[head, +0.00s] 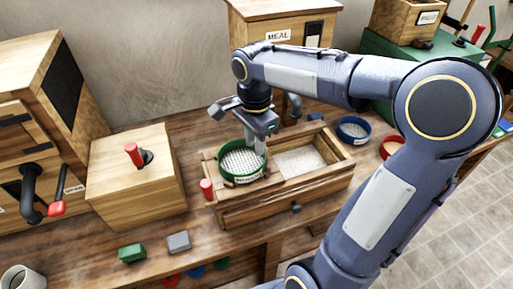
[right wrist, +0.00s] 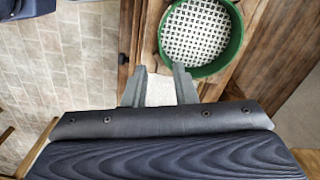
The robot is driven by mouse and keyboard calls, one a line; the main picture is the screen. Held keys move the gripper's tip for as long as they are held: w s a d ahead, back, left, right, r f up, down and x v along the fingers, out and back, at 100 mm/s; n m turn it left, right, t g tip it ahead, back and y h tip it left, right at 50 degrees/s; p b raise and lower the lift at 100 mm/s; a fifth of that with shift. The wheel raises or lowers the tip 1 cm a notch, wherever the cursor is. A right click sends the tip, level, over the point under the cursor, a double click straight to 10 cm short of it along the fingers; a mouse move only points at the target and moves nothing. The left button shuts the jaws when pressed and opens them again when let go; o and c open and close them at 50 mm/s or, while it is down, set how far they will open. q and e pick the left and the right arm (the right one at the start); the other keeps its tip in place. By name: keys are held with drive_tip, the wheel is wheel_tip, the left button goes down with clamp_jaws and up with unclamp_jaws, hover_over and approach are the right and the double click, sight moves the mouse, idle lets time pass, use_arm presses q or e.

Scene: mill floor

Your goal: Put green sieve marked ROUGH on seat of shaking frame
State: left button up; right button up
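The green sieve (head: 241,181), round with a white mesh and a small label too small to read, sits level in the left part of the wooden shaking frame (head: 262,207). I cannot tell whether it is fully down. In the right wrist view the sieve (right wrist: 205,72) lies just beyond my fingertips. My right gripper (head: 256,146) points down at the sieve's far right rim. Its fingers (right wrist: 159,68) are apart with nothing clasped between them; one tip overlaps the rim in the picture, and contact is unclear. My left gripper is not in view.
The frame's right compartment (head: 301,162) holds pale material. A red handle (head: 206,189) stands at the frame's left. A blue sieve (head: 353,130) and a red one (head: 391,147) stand to the right. A wooden box (head: 137,180) with a red lever is left; green (head: 131,253) and grey (head: 178,242) blocks lie in front.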

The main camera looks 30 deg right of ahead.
drive_tip(key=s+a+f+n+t+y, duration=0.1)
drive_tip(key=s+a+n+t+y, duration=0.1)
drive_tip(key=s+n, duration=0.5)
drive_tip(key=s+a+f+n+t+y, duration=0.1)
drive_tip(key=s+a+n+t, duration=0.2)
drive_tip(key=s+a+n, duration=0.2)
drive_tip(key=s+n, duration=0.3)
drive_tip(key=n, duration=0.1)
drive_tip(key=shift+s+a+f+t+y, duration=0.2)
drive_tip(key=shift+a+t+y, duration=0.1)
drive_tip(key=shift+y, duration=0.1)
